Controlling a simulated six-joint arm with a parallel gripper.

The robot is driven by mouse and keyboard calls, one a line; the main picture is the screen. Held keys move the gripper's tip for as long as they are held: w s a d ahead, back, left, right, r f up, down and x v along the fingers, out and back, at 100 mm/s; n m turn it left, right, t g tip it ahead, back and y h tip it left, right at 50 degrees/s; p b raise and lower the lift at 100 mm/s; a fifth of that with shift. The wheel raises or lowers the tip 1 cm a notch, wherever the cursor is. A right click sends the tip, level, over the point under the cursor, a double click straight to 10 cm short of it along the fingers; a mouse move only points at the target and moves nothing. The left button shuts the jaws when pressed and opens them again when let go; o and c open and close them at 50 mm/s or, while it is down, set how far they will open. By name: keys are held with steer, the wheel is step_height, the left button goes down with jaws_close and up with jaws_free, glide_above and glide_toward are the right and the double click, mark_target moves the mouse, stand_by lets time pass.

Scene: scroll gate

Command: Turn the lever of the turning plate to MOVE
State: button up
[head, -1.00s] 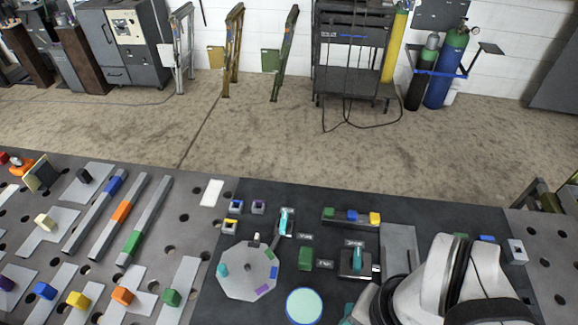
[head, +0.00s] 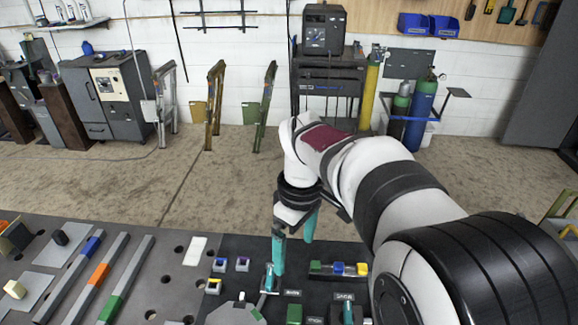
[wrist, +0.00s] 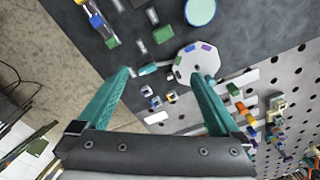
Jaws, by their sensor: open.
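The turning plate is a pale octagonal disc (head: 232,313), partly cut off at the bottom of the head view. It shows whole in the wrist view (wrist: 196,62), with coloured marks on it. A small teal lever (head: 268,280) stands at its upper right in the head view. The lever also shows in the wrist view (wrist: 150,69), between my fingertips in the picture. My gripper (head: 293,255) is open, its two teal fingers pointing down above the panel near the lever. In the wrist view my gripper (wrist: 161,74) looks empty. The labels are too small to read.
A second teal lever (head: 347,312) stands on the dark panel to the right. A bar with green, blue and yellow blocks (head: 338,269) lies behind it. Small coloured blocks (head: 220,265) stand left of the first lever. Slider rails (head: 97,285) lie further left.

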mark_target(270, 277)
steer(key=w+a+f+n, duration=0.5)
steer(key=w+a+n, duration=0.1)
steer(key=w+a, duration=0.1)
steer(key=shift+h, duration=0.3)
steer(key=f, duration=1.5)
steer(key=shift+s+d+f, duration=0.2)
steer(key=shift+s+d, duration=0.05)
steer(key=c, duration=1.3)
